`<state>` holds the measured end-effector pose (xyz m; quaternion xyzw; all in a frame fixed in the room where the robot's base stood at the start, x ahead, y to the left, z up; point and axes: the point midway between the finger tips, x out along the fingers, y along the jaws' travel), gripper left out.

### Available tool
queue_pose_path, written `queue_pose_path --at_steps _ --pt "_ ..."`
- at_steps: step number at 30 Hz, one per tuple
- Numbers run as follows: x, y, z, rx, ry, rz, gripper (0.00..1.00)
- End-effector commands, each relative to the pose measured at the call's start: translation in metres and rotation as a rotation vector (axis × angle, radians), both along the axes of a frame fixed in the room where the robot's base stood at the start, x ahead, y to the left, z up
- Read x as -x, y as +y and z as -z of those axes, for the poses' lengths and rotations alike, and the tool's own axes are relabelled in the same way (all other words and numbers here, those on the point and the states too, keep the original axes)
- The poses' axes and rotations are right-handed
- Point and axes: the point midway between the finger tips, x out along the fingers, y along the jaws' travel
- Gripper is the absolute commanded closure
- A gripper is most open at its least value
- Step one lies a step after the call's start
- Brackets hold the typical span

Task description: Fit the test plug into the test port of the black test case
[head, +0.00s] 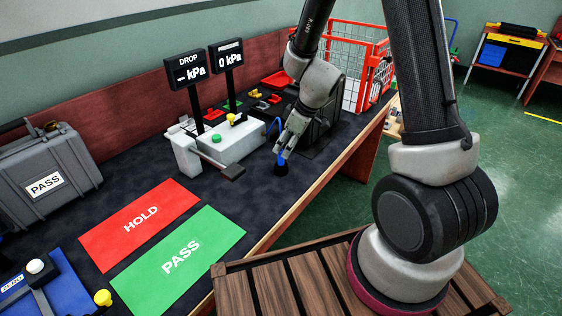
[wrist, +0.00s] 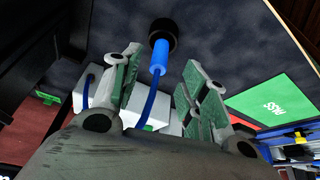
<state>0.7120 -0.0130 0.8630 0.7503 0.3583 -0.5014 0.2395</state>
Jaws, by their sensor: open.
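The test plug is a blue cylinder (wrist: 160,55) on a blue hose, and its end sits at a black round holder (wrist: 163,34) on the dark table top. The holder also shows in the head view (head: 281,169). My gripper (head: 285,148) is open just above the plug; in the wrist view its pads (wrist: 162,75) stand apart on either side of the plug and hose, with visible gaps. The black test case (head: 326,125) stands behind my gripper and is partly hidden by my arm. I cannot make out its test port.
A white tester (head: 226,142) with DROP and kPa displays (head: 187,68) stands left of my gripper. A red HOLD mat (head: 140,222) and green PASS mat (head: 180,260) lie empty. A grey case (head: 45,165) is far left; a red wire basket (head: 362,65) stands behind.

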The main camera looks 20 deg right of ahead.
Motion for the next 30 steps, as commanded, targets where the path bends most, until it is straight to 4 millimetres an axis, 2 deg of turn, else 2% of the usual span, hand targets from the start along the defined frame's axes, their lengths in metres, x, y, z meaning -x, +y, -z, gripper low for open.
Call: queue_pose_path --at_steps 6,9,17,24,30 --pt "-0.008 0.008 0.033 0.000 0.004 0.002 0.56" --pt "-0.011 0.011 0.043 0.000 0.002 0.001 0.56" --pt "-0.012 0.012 0.046 0.000 0.000 0.001 0.56" --pt "-0.012 0.012 0.046 0.000 0.000 0.001 0.98" --pt "-0.012 0.012 0.045 0.000 0.000 0.002 1.00"
